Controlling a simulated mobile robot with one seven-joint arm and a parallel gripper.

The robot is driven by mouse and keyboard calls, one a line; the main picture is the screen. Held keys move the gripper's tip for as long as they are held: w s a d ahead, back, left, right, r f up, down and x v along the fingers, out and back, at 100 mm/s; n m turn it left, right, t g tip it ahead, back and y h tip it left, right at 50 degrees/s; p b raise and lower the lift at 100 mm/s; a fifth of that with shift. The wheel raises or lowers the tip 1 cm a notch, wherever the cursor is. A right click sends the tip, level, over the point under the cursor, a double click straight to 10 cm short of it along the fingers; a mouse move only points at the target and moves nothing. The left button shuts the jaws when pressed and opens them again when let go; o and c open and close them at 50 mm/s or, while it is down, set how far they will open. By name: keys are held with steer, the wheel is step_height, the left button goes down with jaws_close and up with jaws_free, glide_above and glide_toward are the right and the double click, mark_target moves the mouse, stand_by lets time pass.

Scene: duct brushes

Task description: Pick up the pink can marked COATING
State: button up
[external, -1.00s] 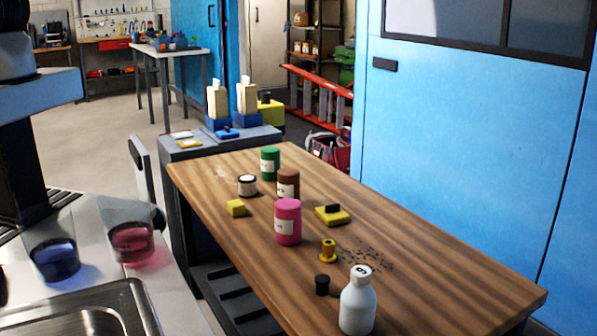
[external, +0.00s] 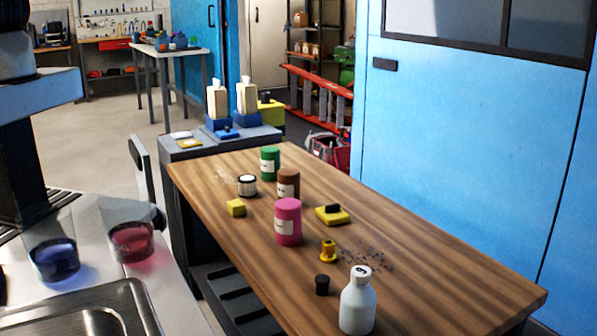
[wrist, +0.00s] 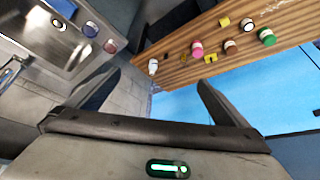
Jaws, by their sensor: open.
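The pink can (external: 288,222) stands upright on the wooden table, with a pale label on its side; the label's lettering is too small to read. In the wrist view the pink can (wrist: 197,53) is beyond the fingers, toward the upper right. My gripper (wrist: 159,80) is open and empty, well apart from the can. My gripper is not visible in the external view.
Around the can stand a brown can (external: 288,184), a green can (external: 270,163), a white jar (external: 247,186), a yellow block (external: 236,208), a yellow-black block (external: 332,216) and a yellow spool (external: 328,251). A white bottle (external: 357,303) and black cap (external: 322,285) are nearer.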

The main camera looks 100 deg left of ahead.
stand_by(0.4)
steer(key=c, duration=0.7)
steer(key=shift+w+f, duration=0.1)
